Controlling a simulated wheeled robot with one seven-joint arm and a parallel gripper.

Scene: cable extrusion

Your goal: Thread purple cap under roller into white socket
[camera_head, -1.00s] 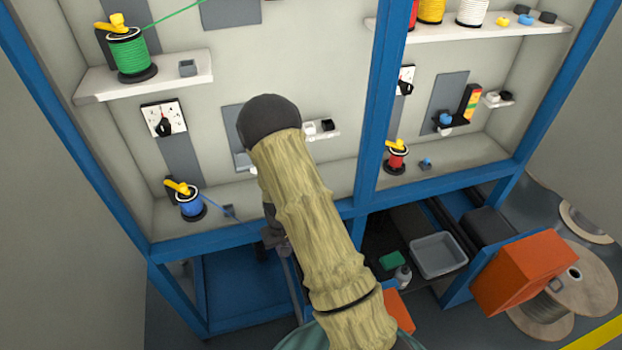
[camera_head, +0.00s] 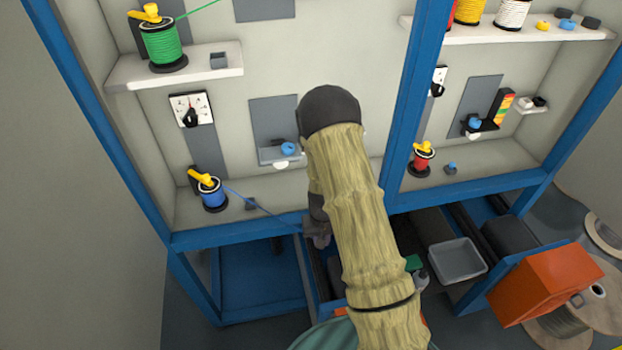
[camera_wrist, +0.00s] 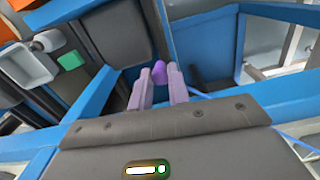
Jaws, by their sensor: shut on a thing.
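The purple cap (camera_wrist: 158,71) sticks out between the two fingertips of my gripper (camera_wrist: 159,86) in the wrist view, which are shut on it. In the head view my gripper (camera_head: 316,236) is low at the shelf's front edge, and the cap cannot be made out there. A blue cable (camera_head: 262,209) runs from the blue spool (camera_head: 211,194) to my gripper. A blue roller (camera_head: 288,148) sits on a small grey bracket up and left of the gripper, with a white round part (camera_head: 281,164) below it, perhaps the socket. A similar blue roller (camera_head: 474,123) is in the right bay.
A blue frame post (camera_head: 408,110) stands right of my arm. A green spool (camera_head: 162,46) is on the upper left shelf and a red spool (camera_head: 421,159) in the right bay. A grey bin (camera_head: 457,258) and orange box (camera_head: 545,284) are lower right.

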